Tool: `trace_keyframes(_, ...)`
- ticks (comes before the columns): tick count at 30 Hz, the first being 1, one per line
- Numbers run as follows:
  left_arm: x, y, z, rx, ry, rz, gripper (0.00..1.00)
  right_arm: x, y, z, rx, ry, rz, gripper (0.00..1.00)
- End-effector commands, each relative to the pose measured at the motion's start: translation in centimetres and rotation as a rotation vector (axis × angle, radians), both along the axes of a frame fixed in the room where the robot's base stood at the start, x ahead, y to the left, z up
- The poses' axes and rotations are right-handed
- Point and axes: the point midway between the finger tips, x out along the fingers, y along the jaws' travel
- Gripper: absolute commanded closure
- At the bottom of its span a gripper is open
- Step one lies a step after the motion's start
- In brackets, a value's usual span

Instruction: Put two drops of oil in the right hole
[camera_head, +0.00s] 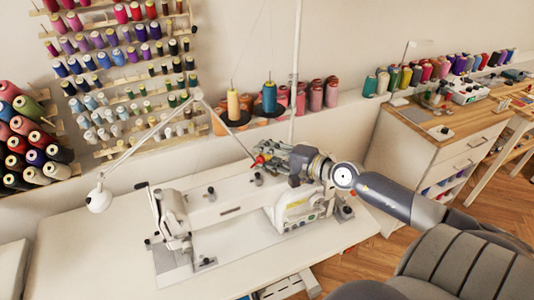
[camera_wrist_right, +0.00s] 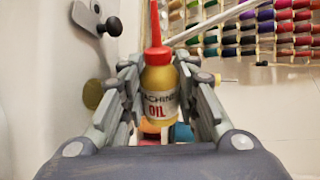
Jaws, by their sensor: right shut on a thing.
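My right gripper (camera_wrist_right: 158,105) is shut on an oil bottle (camera_wrist_right: 159,80), which is yellow with a red cap and spout and a label reading "MACHINE OIL". In the head view, the right gripper (camera_head: 268,160) is above the white sewing machine (camera_head: 232,205), near the back of its right part. The bottle's red tip (camera_head: 260,160) shows there, pointing left. The holes on top of the machine are too small to tell apart in the head view. The wrist view shows part of the white machine body (camera_wrist_right: 50,75) at left, with a dark knob on a metal plate. My left gripper is out of view.
A white lamp arm (camera_head: 145,140) arches over the machine's left side. A thin pole (camera_head: 296,70) and thread cones (camera_head: 269,97) stand behind it. Racks of spools (camera_head: 125,60) cover the wall. The white table (camera_head: 90,255) is clear at front left.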

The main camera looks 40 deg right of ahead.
Motion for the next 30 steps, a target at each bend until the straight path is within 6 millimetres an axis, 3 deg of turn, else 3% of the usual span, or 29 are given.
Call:
trace_keyframes(11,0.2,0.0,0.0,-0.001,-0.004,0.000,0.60,-0.1,-0.1,0.2,-0.011,-0.003,0.000,0.93)
trace_keyframes(30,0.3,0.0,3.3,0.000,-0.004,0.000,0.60,-0.2,0.1,1.0,-0.213,-0.064,-0.001,0.93)
